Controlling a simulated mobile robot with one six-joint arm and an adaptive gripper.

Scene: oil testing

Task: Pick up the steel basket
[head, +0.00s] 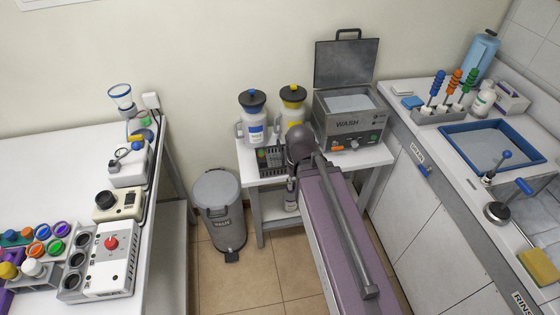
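A dark, open-slatted basket (272,160), which looks like the steel basket, stands on the small white side table (250,178), near its front left. Something green shows inside it, and its right end is close to or behind my arm. My arm reaches up from the bottom of the head view, and its dark rounded wrist is just right of the basket. My gripper's fingers cannot be made out, nor any contact with the basket.
A blue-labelled jug (252,118) and a yellow-labelled jug (292,105) stand behind the basket. The open-lidded WASH bath (346,124) is right of them. A grey pedal bin (219,205) stands left of the table. Counters with equipment flank both sides.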

